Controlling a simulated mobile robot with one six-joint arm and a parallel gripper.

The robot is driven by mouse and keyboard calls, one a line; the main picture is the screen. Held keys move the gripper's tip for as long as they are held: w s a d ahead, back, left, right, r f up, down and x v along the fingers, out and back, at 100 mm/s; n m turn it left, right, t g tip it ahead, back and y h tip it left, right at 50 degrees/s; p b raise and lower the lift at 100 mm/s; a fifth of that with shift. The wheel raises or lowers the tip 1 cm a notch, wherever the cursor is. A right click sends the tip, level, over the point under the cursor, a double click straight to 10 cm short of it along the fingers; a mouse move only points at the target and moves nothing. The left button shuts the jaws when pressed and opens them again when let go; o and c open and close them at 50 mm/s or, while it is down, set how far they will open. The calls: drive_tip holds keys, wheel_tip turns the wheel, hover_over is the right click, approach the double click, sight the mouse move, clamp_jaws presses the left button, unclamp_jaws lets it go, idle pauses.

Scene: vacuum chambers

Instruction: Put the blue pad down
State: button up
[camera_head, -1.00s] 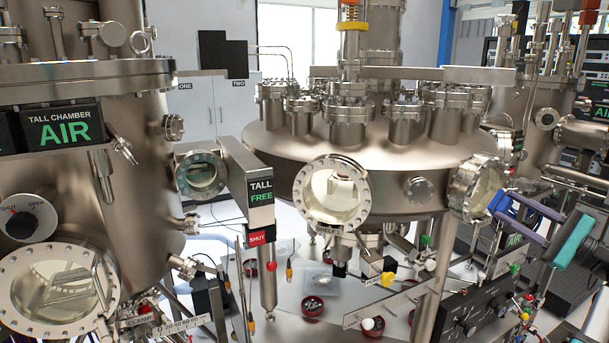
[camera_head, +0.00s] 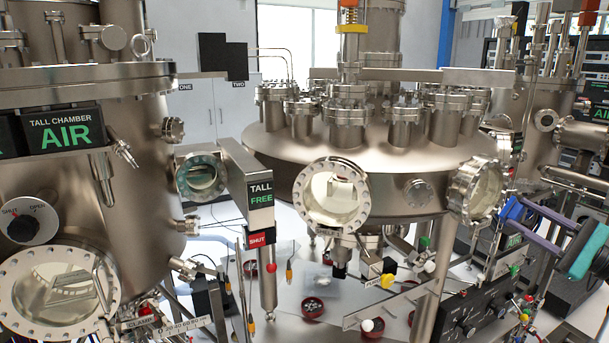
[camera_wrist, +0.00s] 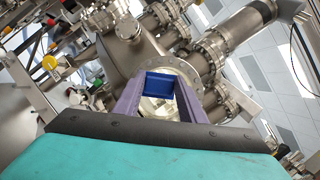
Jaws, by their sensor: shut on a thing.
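The blue pad (camera_wrist: 159,84) sits between the tips of my gripper's two purple fingers in the wrist view, and the fingers are shut on it. In the head view my gripper (camera_head: 517,212) is at the right edge, with the blue pad (camera_head: 511,209) at its tip. The pad is held in the air, just right of the round chamber's right-hand round window (camera_head: 478,190) and apart from it. The pad's underside is hidden.
The wide round chamber (camera_head: 350,125) fills the middle. The tall chamber (camera_head: 100,180) stands at the left with an AIR sign. Below is a bench with red bowls (camera_head: 313,307) and a black knob panel (camera_head: 475,320). Rods and valves crowd the space near my gripper.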

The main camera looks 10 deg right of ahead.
drive_tip(key=w, duration=0.2)
drive_tip(key=w+a, duration=0.1)
drive_tip(key=w, duration=0.2)
drive_tip(key=w+a+b, duration=0.1)
drive_tip(key=w, duration=0.2)
drive_tip(key=shift+w+d, duration=0.2)
drive_tip(key=shift+w, duration=0.05)
drive_tip(key=shift+c, duration=0.7)
drive_tip(key=shift+w+d, duration=0.3)
drive_tip(key=shift+d, duration=0.3)
drive_tip(key=shift+c, duration=0.5)
drive_tip(key=shift+w+d, duration=0.2)
drive_tip(key=shift+d, duration=1.3)
drive_tip(key=shift+s+a, duration=0.1)
drive_tip(key=shift+a, duration=0.1)
